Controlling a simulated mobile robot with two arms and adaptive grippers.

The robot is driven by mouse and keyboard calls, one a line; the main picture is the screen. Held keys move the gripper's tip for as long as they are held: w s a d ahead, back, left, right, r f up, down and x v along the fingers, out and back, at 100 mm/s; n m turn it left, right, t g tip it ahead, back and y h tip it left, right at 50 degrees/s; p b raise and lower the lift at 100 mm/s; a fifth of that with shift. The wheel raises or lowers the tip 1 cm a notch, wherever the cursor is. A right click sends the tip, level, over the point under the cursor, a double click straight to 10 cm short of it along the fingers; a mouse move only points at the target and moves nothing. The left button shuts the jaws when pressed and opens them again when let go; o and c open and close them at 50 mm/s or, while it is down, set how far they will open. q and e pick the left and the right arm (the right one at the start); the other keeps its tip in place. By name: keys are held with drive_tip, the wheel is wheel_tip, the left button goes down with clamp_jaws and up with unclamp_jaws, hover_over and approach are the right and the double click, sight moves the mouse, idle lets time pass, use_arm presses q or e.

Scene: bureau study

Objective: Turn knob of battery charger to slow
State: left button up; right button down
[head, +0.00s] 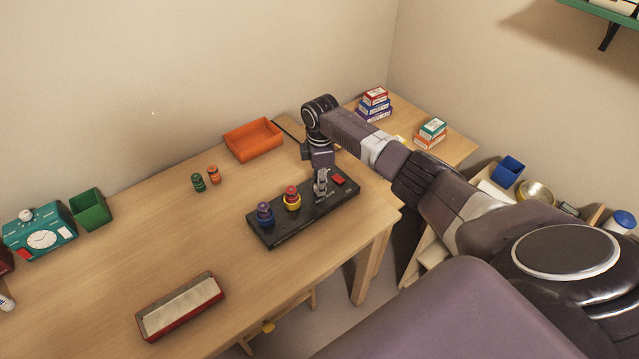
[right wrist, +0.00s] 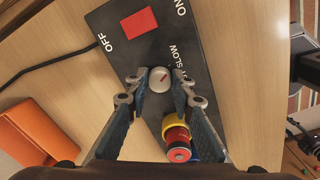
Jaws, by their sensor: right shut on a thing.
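The battery charger (head: 285,229) is a long black box near the table's front edge. Its knob (right wrist: 160,79) is small, round and grey with a short dark red mark; which word the mark points to I cannot tell. The word SLOW is printed beside the knob, and another label is partly hidden by a finger. My right gripper (head: 321,190) reaches down over the charger's right part. In the right wrist view its fingertips (right wrist: 158,88) are shut on the knob from both sides. My left gripper is not in view.
An orange tray (head: 254,140) and two small batteries (head: 205,178) stand behind.

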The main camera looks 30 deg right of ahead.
idle(0.5)
drive_tip(key=c, duration=1.7)
unclamp_jaws()
drive_tip(key=shift+d, duration=0.1)
drive_tip(key=shift+o, duration=0.2)
wheel_tip(320, 180, up, 12)
drive_tip(key=shift+s, duration=0.25)
